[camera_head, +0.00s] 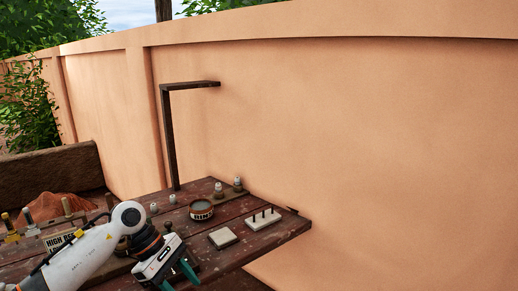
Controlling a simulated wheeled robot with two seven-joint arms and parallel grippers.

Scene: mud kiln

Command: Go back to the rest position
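My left arm comes in from the lower left over the wooden table (285,232). My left gripper (181,284) is at the table's front edge, pointing down and to the right. Its two teal fingers stand apart, with nothing seen between them; the tips are close to the bottom of the picture. My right gripper is not in view.
A white tile (222,238), a pegged white block (262,219) and a round tin (201,210) are on the table. A dark angled post (169,140) rises behind them. A sign (60,239) is at left. An orange wall (350,150) stands behind.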

